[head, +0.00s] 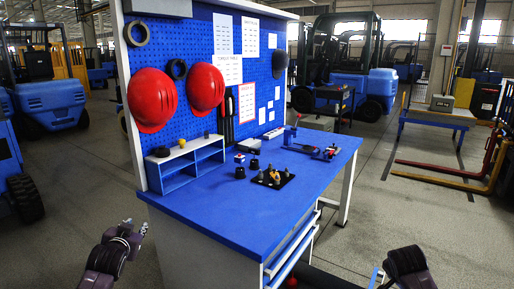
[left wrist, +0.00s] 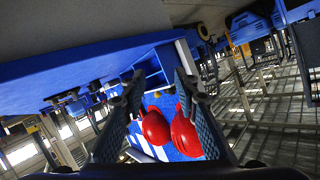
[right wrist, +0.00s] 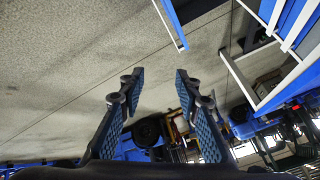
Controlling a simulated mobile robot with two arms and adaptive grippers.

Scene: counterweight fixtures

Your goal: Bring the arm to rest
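A small blue fixture (head: 308,149) with red parts and a low arm-like bar stands at the back right of the blue workbench (head: 222,209); whether its arm is level or tilted is too small to tell. A black plate (head: 286,180) with several small dark pegs and a yellow piece lies in front of it. Two dark cylinders (head: 240,172) stand just left of the plate. My left gripper (head: 140,229) is off the bench's left front side, open and empty in the left wrist view (left wrist: 159,80). My right gripper (head: 378,277) is beyond the bench's right front side, open and empty in the right wrist view (right wrist: 160,75).
A grey-blue shelf (head: 186,165) stands on the bench's left, below a blue pegboard (head: 245,62) with two red helmets (head: 152,100). Drawers (head: 292,252) jut out at the bench's front right. The bench's front is clear. Forklifts (head: 345,75) stand behind; open floor surrounds the bench.

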